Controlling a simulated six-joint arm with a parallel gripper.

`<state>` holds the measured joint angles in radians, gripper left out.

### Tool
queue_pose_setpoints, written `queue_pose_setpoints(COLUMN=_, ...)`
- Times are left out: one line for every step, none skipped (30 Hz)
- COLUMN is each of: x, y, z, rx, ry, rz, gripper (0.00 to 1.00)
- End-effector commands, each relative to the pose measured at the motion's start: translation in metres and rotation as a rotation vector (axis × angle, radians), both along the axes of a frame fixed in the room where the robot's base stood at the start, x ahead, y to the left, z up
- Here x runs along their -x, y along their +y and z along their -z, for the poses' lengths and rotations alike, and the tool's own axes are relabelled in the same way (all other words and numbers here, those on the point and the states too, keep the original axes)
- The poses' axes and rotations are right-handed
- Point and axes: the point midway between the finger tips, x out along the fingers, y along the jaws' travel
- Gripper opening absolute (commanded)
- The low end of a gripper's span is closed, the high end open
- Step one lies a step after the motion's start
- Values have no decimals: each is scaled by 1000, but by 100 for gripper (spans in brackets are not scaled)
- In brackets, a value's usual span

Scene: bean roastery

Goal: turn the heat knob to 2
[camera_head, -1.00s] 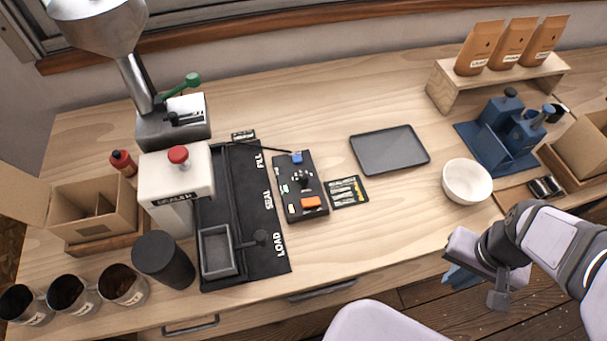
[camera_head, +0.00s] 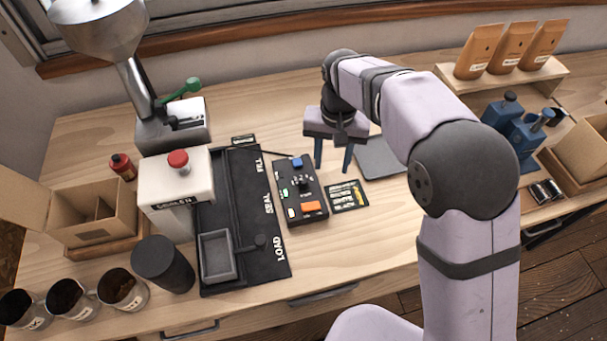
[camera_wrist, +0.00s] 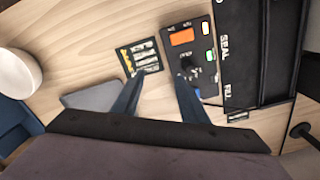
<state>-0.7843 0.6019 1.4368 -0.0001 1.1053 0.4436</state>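The black control panel (camera_head: 292,205) lies on the bench right of the sealer track. It carries a round dark heat knob (camera_head: 303,181) near its middle, an orange button (camera_head: 311,207), a blue switch (camera_head: 297,162) and small green lights. The knob also shows in the wrist view (camera_wrist: 187,66), where its setting is too small to read. My gripper (camera_head: 333,168) hangs above the bench just right of the panel, fingers pointing down and apart, with nothing between them. In the wrist view my gripper (camera_wrist: 154,80) has its right finger close to the knob, not around it.
A black label card (camera_head: 349,196) lies right of the panel. A grey tray (camera_head: 380,160) is partly behind my arm. The sealer (camera_head: 176,180) and its black track (camera_head: 240,215) stand left. A white bowl (camera_wrist: 18,72) shows in the wrist view.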

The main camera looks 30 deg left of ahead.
Motion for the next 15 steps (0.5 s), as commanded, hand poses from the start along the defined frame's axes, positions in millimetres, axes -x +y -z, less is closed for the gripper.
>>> queue_pose_setpoints(x=7, y=20, z=3, rx=1, ry=1, rz=-21, gripper=40)
queue_pose_setpoints(x=10, y=28, z=3, rx=0, ry=0, rz=-28, gripper=40)
queue_pose_setpoints(x=14, y=38, z=4, rx=0, ry=0, rz=-34, gripper=40)
queue_pose_setpoints(x=16, y=44, z=5, rx=0, ry=0, rz=-40, gripper=40)
queue_pose_setpoints(x=18, y=49, z=5, rx=0, ry=0, rz=-43, gripper=40)
queue_pose_setpoints(x=21, y=54, z=6, rx=0, ry=-1, rz=-47, gripper=40)
queue_pose_setpoints(x=22, y=58, z=6, rx=0, ry=-1, rz=-49, gripper=40)
queue_pose_setpoints(x=23, y=60, z=6, rx=0, ry=-1, rz=-50, gripper=40)
queue_pose_setpoints(x=24, y=62, z=6, rx=-1, ry=-2, rz=-51, gripper=40)
queue_pose_setpoints(x=24, y=63, z=6, rx=-1, ry=-2, rz=-52, gripper=40)
queue_pose_setpoints(x=25, y=63, z=6, rx=0, ry=-1, rz=-52, gripper=40)
queue_pose_setpoints(x=25, y=63, z=6, rx=0, ry=-1, rz=-52, gripper=40)
queue_pose_setpoints(x=25, y=63, z=7, rx=0, ry=-1, rz=-52, gripper=40)
queue_pose_setpoints(x=25, y=63, z=7, rx=0, ry=-1, rz=-52, gripper=40)
queue_pose_setpoints(x=25, y=63, z=9, rx=0, ry=-1, rz=-52, gripper=40)
